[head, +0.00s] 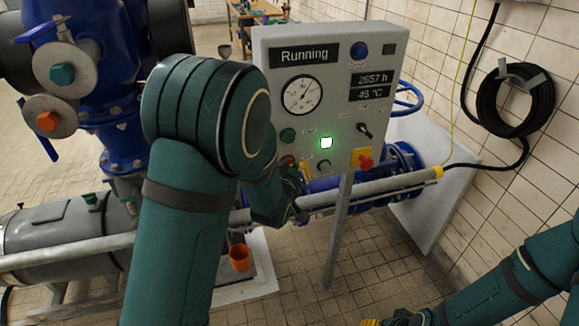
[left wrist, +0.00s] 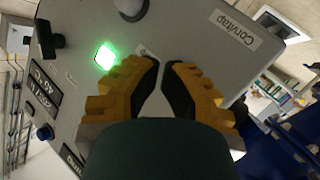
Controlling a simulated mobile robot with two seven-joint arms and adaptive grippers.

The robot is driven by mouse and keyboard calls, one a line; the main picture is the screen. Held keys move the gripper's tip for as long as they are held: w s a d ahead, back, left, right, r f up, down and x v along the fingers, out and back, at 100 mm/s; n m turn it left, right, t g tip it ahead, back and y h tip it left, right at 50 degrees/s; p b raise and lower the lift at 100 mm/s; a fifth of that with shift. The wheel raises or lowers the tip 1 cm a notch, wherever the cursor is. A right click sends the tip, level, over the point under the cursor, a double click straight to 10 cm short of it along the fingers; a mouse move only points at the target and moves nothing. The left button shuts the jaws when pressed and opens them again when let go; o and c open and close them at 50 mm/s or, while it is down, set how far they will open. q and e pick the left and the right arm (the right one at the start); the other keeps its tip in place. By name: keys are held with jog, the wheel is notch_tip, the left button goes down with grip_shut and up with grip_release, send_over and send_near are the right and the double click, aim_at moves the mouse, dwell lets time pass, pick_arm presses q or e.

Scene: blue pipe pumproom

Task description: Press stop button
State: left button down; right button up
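The grey control panel (head: 330,100) stands on a post and its display reads "Running". A round red button (head: 287,160) sits below a green button (head: 287,135), partly covered by my left arm. A red mushroom button (head: 365,162) sits on a yellow plate at the panel's lower right. My left gripper (head: 303,178) is just in front of the panel's lower left edge. In the left wrist view its yellow fingers (left wrist: 160,64) are nearly together, with nothing seen between them. Contact with the panel cannot be told. My right gripper (head: 398,319) is partly cut off at the bottom edge.
A green lamp (head: 326,143) is lit on the panel; it also shows in the left wrist view (left wrist: 105,57). Blue valves and pipes (head: 122,145) stand at left. A pipe (head: 390,185) runs below the panel. Open tiled floor lies in front.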

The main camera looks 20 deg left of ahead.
pick_arm(q)
jog(key=shift+w, duration=0.1)
dwell(0.4)
jog(key=shift+w+a+b, duration=0.25)
jog(key=shift+w+b, duration=0.05)
jog(key=shift+b, duration=0.15)
jog(key=shift+s, duration=0.1)
jog(key=shift+s+d+b, duration=0.2)
jog(key=shift+s+b, duration=0.05)
jog(key=shift+b, duration=0.05)
dwell(0.3)
jog(key=s+d+b, duration=0.1)
jog(key=s+d, duration=0.2)
jog(key=s, duration=0.2)
jog(key=shift+d, duration=0.2)
dwell(0.8)
